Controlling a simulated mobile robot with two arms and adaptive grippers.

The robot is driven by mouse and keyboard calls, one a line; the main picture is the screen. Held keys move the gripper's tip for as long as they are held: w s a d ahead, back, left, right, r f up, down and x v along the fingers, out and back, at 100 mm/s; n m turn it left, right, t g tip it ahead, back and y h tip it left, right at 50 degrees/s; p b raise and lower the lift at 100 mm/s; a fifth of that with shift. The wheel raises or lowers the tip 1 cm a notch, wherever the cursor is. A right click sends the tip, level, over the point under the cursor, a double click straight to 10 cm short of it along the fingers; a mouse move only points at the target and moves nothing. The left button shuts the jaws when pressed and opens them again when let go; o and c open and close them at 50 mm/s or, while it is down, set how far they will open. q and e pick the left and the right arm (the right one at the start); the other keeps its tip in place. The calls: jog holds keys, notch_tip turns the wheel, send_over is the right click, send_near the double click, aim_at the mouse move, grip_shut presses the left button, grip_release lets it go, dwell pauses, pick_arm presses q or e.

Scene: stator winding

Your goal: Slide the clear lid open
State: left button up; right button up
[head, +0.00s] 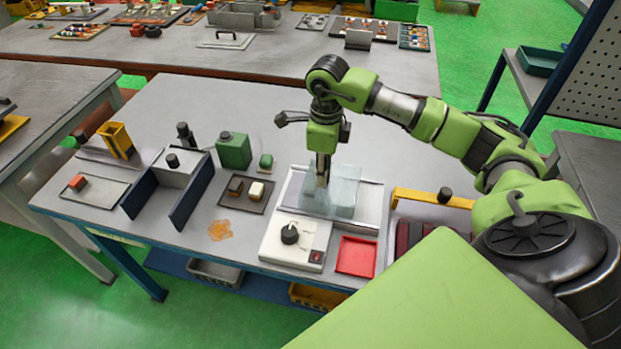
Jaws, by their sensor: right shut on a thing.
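The clear lid (344,186) is a see-through, pale bluish box-like cover on the light grey tray (371,208) at the middle right of the table. My right gripper (322,180) points straight down at the lid's left part and is shut on it. The fingertips show only partly, against the clear material. What lies under the lid is hard to make out. My left gripper does not show.
A white unit with a black knob (290,233) and a red tray (356,256) stand in front of the lid. A yellow handle bar (432,198) is to the right. A dark tray with small blocks (246,194) and a green canister (233,150) are to the left.

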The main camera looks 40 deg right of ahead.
aim_at(352, 187)
jog(key=shift+s+d+f+b, duration=0.2)
jog(key=shift+s+d, duration=0.2)
jog(key=shift+s, duration=0.25)
jog(key=shift+s+d+f+b, duration=0.15)
jog(key=shift+s+d, duration=0.2)
jog(key=shift+s, duration=0.25)
jog(key=shift+s+d+b, duration=0.75)
jog(key=shift+s+d, duration=0.7)
jog(key=shift+s, duration=0.25)
jog(key=o, duration=0.8)
jog(key=shift+w+r, duration=0.1)
jog(key=shift+r, duration=0.05)
jog(key=shift+w+d+r+p, duration=0.15)
jog(key=shift+r+p, duration=0.35)
jog(key=shift+r, duration=0.15)
jog(key=shift+r+p, duration=1.45)
jog(key=shift+r, duration=1)
